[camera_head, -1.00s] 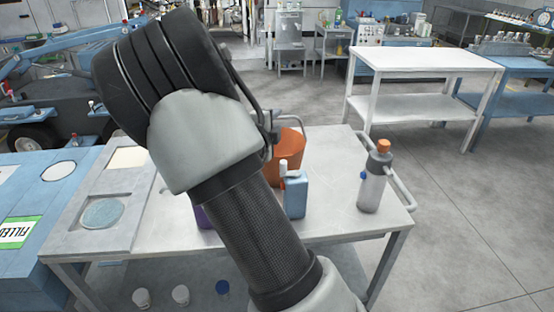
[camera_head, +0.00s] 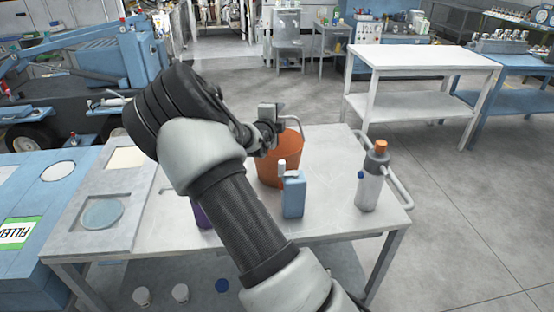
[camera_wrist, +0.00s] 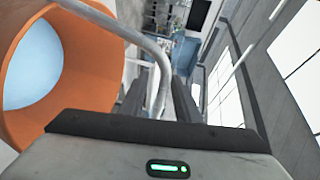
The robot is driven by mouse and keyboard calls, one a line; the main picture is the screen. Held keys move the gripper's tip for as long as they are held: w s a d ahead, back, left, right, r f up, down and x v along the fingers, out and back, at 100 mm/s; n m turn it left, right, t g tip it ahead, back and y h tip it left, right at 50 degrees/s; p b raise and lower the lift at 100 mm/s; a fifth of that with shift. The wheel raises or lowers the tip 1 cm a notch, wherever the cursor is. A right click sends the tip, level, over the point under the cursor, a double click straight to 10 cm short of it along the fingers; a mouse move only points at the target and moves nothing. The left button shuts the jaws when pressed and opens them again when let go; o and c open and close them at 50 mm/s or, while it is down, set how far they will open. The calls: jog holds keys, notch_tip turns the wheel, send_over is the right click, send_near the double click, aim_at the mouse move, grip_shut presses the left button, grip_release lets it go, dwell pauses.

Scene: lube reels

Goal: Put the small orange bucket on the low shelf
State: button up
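The orange bucket (camera_head: 284,165) stands on the upper top of the grey cart, behind a blue bottle. Its grey handle (camera_head: 298,127) is raised. My gripper (camera_head: 270,118) is at the bucket's upper rim and handle, partly hidden by my wrist. In the wrist view, the bucket (camera_wrist: 88,75) fills the left side with its pale inside showing. The handle (camera_wrist: 160,62) curves down between the fingers of my gripper (camera_wrist: 160,100). The fingers look spread, with gaps beside the handle. A low shelf (camera_head: 415,106) is under the white table at back right.
A blue bottle (camera_head: 293,197) stands close in front of the bucket. A grey bottle with an orange cap (camera_head: 373,180) stands at the cart's right end. The white table's top (camera_head: 425,60) looks clear. Open floor (camera_head: 460,195) lies right of the cart.

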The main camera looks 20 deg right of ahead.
grip_shut()
dwell(1.2)
jog(key=shift+r, duration=0.15)
